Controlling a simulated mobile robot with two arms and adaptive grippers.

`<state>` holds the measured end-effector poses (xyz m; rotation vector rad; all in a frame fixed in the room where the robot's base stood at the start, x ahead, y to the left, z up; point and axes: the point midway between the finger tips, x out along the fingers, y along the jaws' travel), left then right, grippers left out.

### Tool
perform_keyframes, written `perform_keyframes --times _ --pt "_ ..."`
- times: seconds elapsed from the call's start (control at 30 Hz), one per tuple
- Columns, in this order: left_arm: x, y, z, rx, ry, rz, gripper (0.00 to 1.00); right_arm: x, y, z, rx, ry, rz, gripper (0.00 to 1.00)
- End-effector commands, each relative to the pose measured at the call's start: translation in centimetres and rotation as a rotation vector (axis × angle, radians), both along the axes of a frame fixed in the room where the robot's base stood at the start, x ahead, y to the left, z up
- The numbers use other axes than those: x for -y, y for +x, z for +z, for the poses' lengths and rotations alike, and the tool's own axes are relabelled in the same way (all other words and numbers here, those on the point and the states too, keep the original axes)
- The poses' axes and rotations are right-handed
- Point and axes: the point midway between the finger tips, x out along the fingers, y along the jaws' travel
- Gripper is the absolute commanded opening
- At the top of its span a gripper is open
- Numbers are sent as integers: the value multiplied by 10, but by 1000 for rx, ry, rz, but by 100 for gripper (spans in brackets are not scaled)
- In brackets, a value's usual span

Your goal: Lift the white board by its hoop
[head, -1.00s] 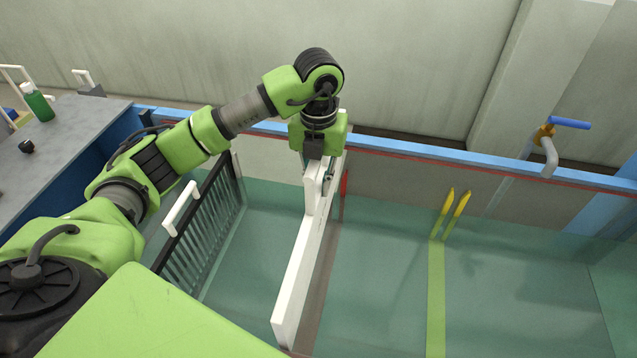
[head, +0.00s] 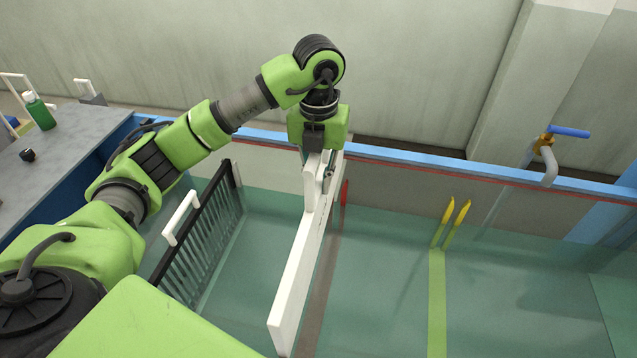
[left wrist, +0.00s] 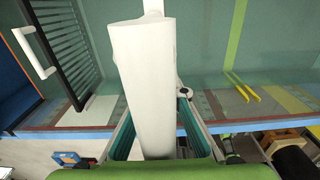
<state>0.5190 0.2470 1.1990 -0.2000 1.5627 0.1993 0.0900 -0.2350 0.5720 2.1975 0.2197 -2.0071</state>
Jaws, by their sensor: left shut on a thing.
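The white board (head: 293,285) stands on edge across the glass flume, running from the near side toward the far wall. Its white hoop (head: 310,188) rises from the top edge near the far end. My left gripper (head: 314,150) comes from above and is shut on the hoop. In the left wrist view the hoop (left wrist: 145,75) fills the middle, between the fingers of my left gripper (left wrist: 155,140). A strip of the board (left wrist: 153,8) shows beyond it. The gripper hides part of the hoop's top. My right gripper is not in view.
A black rack (head: 207,225) with a white handle (head: 181,216) stands left of the board. Yellow prongs (head: 449,222) and a blue-handled tap (head: 546,150) are to the right. A blue rim (head: 420,160) runs behind. A bench (head: 85,130) with a green bottle (head: 40,111) is left.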

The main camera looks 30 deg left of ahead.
Motion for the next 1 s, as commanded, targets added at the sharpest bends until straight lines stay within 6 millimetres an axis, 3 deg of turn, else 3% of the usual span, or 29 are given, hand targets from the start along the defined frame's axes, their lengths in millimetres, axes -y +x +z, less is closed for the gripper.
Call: perform_keyframes --times 1.0 --pt "0 1 55 7 -1 1 0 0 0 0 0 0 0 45"
